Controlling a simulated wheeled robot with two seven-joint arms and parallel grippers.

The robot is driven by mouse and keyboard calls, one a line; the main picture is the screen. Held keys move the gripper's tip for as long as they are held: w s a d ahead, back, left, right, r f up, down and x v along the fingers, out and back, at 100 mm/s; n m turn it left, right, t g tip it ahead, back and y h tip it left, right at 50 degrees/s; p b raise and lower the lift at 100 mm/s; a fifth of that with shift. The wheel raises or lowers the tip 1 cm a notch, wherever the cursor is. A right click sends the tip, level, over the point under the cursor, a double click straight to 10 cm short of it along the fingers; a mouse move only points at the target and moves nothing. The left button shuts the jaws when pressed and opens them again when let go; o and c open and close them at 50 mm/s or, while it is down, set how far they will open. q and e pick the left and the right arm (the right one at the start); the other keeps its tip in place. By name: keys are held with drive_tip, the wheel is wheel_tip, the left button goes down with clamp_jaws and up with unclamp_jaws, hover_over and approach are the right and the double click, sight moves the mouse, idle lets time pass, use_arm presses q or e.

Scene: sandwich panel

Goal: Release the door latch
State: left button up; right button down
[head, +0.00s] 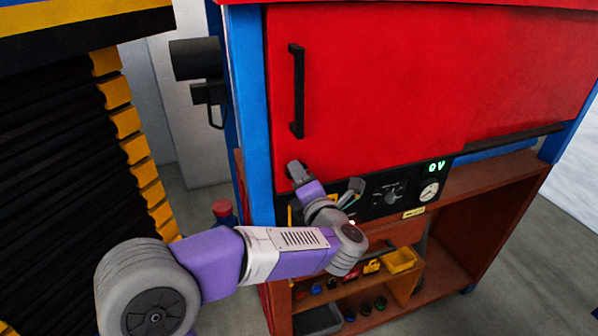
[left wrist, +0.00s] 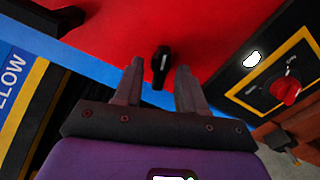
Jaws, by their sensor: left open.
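The red door (head: 400,70) is shut and has a long black vertical handle (head: 297,92). In the left wrist view a small black latch (left wrist: 161,62) stands on the red surface near its blue edge. My left gripper (head: 298,172) is below the handle at the door's lower left corner. In the left wrist view its fingers (left wrist: 160,78) are spread, with the latch ahead of and between their tips. I cannot tell whether the fingers touch it. In the head view the latch is hidden by the gripper. My right gripper is not in view.
A red rotary knob (left wrist: 286,91) sits on a yellow-bordered black panel close to the right finger. The control panel (head: 372,205) has a dial, gauge and green display. Shelves below hold a yellow bin (head: 399,260) and small coloured parts. A black slatted rack (head: 50,150) stands left.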

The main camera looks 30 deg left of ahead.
use_arm(q)
drive_tip(key=shift+w+a, duration=0.3)
clamp_jaws()
drive_tip(key=shift+m, duration=2.2)
unclamp_jaws()
drive_tip(key=b+v, duration=0.1)
drive_tip(key=v, duration=0.6)
drive_tip(key=shift+s+d, duration=0.2)
drive_tip(key=shift+s, duration=0.05)
